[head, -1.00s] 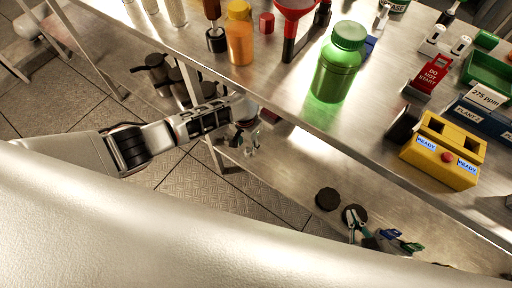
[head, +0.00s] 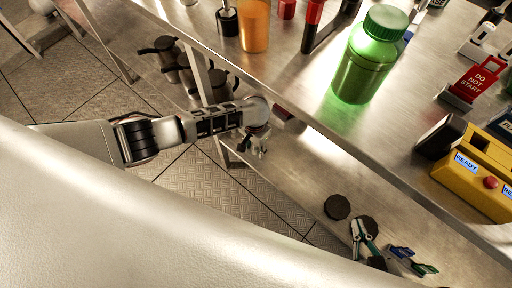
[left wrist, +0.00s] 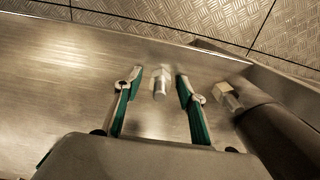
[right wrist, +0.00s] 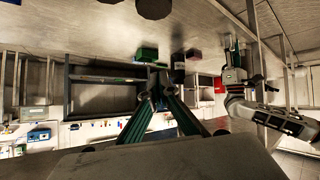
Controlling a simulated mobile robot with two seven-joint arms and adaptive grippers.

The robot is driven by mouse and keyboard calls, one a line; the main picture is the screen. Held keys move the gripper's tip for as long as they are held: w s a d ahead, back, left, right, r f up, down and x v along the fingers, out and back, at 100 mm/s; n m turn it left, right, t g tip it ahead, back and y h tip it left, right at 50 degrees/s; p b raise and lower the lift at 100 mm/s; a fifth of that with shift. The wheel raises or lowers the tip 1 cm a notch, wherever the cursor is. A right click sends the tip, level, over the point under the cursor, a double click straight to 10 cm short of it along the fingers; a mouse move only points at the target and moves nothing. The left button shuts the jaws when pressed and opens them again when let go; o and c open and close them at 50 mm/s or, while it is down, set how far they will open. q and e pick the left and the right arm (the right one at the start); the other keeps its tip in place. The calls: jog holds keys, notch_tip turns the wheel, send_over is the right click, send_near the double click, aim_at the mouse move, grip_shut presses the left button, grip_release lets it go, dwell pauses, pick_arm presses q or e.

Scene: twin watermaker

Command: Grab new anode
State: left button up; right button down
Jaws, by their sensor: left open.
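My left gripper (head: 257,150) is open at the front edge of the lower metal shelf. In the left wrist view its fingers (left wrist: 159,80) stand on either side of a small metal piece with a hex body (left wrist: 160,84), likely an anode. A gap shows on both sides of it, so it is not gripped. A second similar metal piece (left wrist: 229,98) lies outside the right-hand finger, against a dark cylinder (left wrist: 275,130).
Dark round discs (head: 337,207) lie on the lower shelf near my right gripper. The upper worktop (head: 300,75) overhangs, carrying a green bottle (head: 366,65), an orange container (head: 254,25) and a yellow READY box (head: 470,178). Dark jugs (head: 165,47) stand on the shelf further left.

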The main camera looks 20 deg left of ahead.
pick_arm(q)
jog(key=shift+r, duration=0.1)
grip_shut()
